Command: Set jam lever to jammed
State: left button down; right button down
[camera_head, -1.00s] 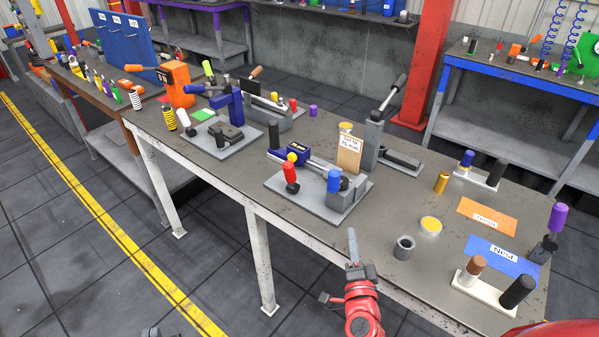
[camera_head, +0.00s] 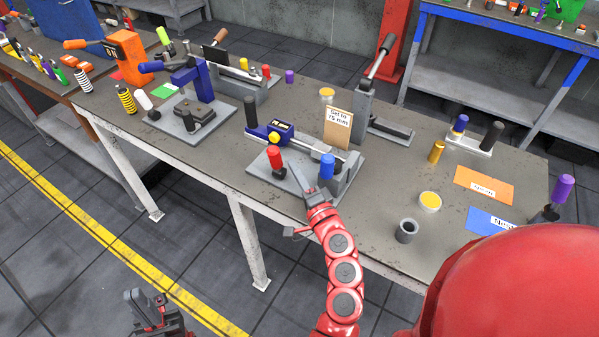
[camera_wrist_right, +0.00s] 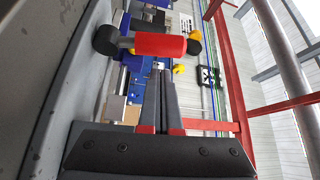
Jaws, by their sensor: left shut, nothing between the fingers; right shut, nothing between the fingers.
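A grey fixture (camera_head: 258,172) on the bench carries a red-handled lever (camera_head: 275,158), a blue-handled lever (camera_head: 327,168), a black upright handle (camera_head: 251,113) and a yellow knob (camera_head: 274,137). No label readable here tells which is the jam lever. My right gripper (camera_head: 296,172) is shut and empty just right of the red handle, over the fixture's front. In the right wrist view, the red handle (camera_wrist_right: 160,45) lies just beyond the shut fingertips (camera_wrist_right: 160,70); contact cannot be told. My left gripper (camera_head: 137,297) is shut and empty, low in front of the bench.
A "Set to 75 mm" card (camera_head: 338,129) stands behind the fixture. A blue-and-grey press (camera_head: 190,95) stands to its left. The bench front edge is clear at left.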

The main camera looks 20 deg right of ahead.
aim_at(277, 163)
jog(key=w, duration=0.3)
jog(key=w+p, duration=0.1)
jog(key=shift+w+a+r, duration=0.15)
jog(key=shift+w+r, duration=0.05)
jog(key=shift+r, duration=0.1)
jog(key=shift+w+f, duration=0.1)
jog(key=shift+w, duration=0.1)
